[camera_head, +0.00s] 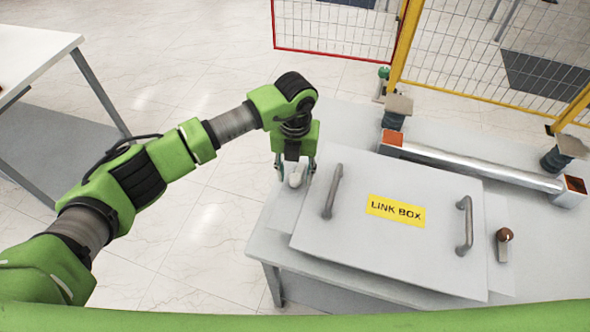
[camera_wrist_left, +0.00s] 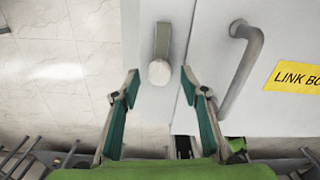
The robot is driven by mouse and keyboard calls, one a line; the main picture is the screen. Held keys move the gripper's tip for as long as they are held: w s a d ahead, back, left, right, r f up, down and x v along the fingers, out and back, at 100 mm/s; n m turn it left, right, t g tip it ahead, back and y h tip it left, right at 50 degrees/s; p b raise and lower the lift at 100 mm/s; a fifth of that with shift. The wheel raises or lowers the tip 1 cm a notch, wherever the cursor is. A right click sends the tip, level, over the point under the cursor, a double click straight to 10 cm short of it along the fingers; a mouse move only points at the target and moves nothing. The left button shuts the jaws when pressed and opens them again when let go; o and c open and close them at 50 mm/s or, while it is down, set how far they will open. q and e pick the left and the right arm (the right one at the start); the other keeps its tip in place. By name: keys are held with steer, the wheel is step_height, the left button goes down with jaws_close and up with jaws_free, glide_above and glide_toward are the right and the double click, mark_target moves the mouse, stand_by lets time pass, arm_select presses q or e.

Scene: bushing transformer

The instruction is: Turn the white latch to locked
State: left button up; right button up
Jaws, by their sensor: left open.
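The white latch (camera_head: 296,174) is at the left side of the link box, on a grey side plate. In the left wrist view the latch (camera_wrist_left: 160,66) has a grey bar pointing up and a rounded white knob at its lower end. My left gripper (camera_head: 294,172) is over the latch, pointing down. In the left wrist view my left gripper's fingers (camera_wrist_left: 158,82) are spread, with the knob between their tips and a gap on both sides. Whether the fingers reach down to the knob's height is hard to tell. My right gripper is not seen.
The grey link box lid (camera_head: 400,255) has two handles (camera_head: 333,191) and a yellow label (camera_head: 396,210). A brown-knobbed latch (camera_head: 504,244) is on its right. A metal bar (camera_head: 480,165) lies behind the lid. Wire fencing (camera_head: 335,28) stands at the back. A white table (camera_head: 35,52) is at left.

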arm_select(q)
steer(key=shift+f, duration=0.4)
steer(key=c, duration=1.1)
steer(key=shift+f+b, duration=0.1)
steer(key=shift+b, duration=0.35)
steer(key=m+b, duration=0.6)
steer(key=b, duration=0.2)
steer(key=m+b, duration=0.6)
steer(key=b, duration=0.3)
steer(key=shift+w+a+f+m, duration=0.1)
steer(key=shift+w+f+m, duration=0.05)
steer(key=shift+m, duration=0.25)
steer(key=shift+m+b, duration=1.05)
steer(key=shift+m, duration=0.15)
steer(key=shift+r+m+b, duration=0.25)
steer(key=shift+m+b, duration=0.45)
steer(key=shift+m, duration=0.6)
